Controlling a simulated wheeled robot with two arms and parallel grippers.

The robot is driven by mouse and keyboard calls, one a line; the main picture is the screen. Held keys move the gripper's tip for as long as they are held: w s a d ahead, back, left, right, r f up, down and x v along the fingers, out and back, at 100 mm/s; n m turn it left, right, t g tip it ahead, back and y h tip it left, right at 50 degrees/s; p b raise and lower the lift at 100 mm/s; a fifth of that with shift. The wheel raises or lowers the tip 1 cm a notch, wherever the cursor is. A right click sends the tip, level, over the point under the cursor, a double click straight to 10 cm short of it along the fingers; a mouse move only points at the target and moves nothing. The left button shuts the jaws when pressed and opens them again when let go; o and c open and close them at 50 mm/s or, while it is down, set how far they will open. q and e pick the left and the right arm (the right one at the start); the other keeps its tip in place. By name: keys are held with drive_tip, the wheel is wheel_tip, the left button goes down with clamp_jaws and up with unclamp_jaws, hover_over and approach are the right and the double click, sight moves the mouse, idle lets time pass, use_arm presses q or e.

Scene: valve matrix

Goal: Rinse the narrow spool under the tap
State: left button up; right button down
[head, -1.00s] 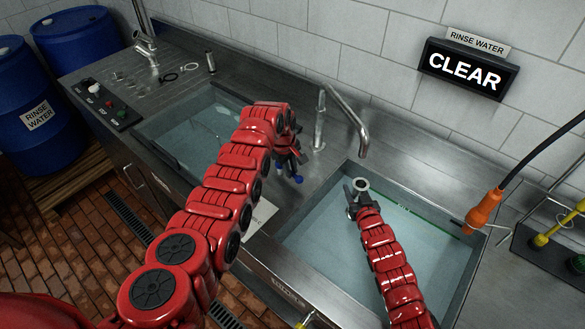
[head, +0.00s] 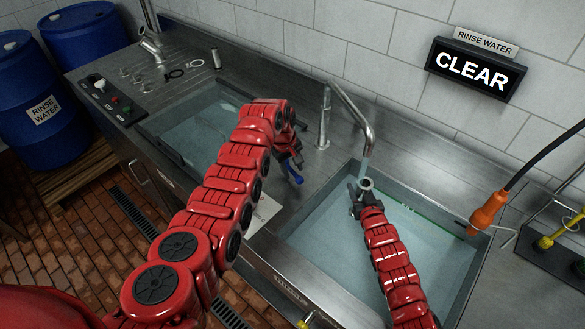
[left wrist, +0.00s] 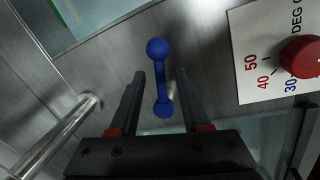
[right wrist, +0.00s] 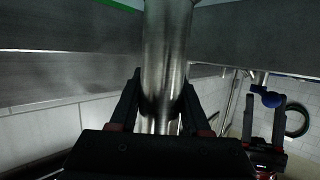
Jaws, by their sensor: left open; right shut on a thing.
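The spool (head: 366,184) is a grey metal tube with a flanged end, held upright over the right basin beneath the tap (head: 369,140). A pale stream of water shows between the tap's mouth and the spool. My right gripper (head: 358,196) is shut on the spool, whose shiny barrel (right wrist: 165,55) fills the middle of the right wrist view. My left gripper (head: 291,160) is open, with its fingers on either side of a blue lever (left wrist: 161,85), apart from it. The lever also shows in the head view (head: 295,177).
The right basin (head: 330,235) holds water; a second basin (head: 200,135) lies left. A red knob (left wrist: 301,57) sits on a temperature dial card. A wall sign (head: 478,67) reads CLEAR under "RINSE WATER". An orange-handled hose (head: 488,210) hangs at right; blue barrels (head: 40,110) stand left.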

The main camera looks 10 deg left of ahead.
use_arm(q)
wheel_tip(320, 180, up, 12)
drive_tip(key=s+a, duration=0.1)
drive_tip(key=a, duration=0.1)
drive_tip(key=shift+s, duration=0.25)
drive_tip(key=shift+f, duration=0.15)
idle(0.5)
